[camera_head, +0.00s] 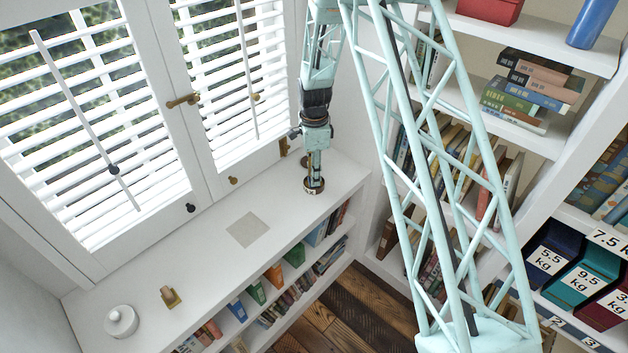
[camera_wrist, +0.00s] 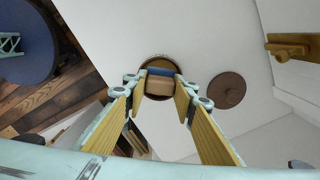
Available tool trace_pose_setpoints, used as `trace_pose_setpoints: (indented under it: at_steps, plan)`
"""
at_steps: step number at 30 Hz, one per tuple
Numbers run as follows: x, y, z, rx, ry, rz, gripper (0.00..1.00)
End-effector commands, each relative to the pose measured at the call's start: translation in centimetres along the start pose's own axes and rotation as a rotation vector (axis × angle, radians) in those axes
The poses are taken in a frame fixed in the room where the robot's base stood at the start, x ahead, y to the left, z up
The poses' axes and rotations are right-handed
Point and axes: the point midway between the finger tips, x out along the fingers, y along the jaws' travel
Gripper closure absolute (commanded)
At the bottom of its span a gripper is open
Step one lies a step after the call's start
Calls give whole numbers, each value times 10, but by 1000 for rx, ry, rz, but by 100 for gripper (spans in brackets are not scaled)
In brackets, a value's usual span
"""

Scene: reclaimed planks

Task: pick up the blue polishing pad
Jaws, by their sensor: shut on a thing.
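The blue polishing pad (camera_wrist: 161,71) shows in the wrist view as a blue strip along a tan block, between the tips of my gripper (camera_wrist: 161,87). Both yellow-lined fingers press against its sides. A round brown-rimmed thing (camera_wrist: 155,58) shows just behind the pad; I cannot tell whether the two touch. In the head view my gripper (camera_head: 314,181) points down at the far end of the white shelf top (camera_head: 285,195). The pad is too small or hidden to make out there.
A brown disc (camera_wrist: 228,90) lies to the right of the pad in the wrist view. A grey square (camera_head: 246,229) lies on the shelf top, with a tan item (camera_head: 169,297) and white lidded jar (camera_head: 121,321) nearer the front. Shuttered windows and bookshelves stand close by.

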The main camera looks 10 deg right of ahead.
Motion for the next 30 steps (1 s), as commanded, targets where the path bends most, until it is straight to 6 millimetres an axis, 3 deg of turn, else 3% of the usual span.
trace_pose_setpoints:
  at_steps: [14,30]
  plan:
    - [-2,1,0,0,0,2,85]
    - [-36,6,0,0,0,2,85]
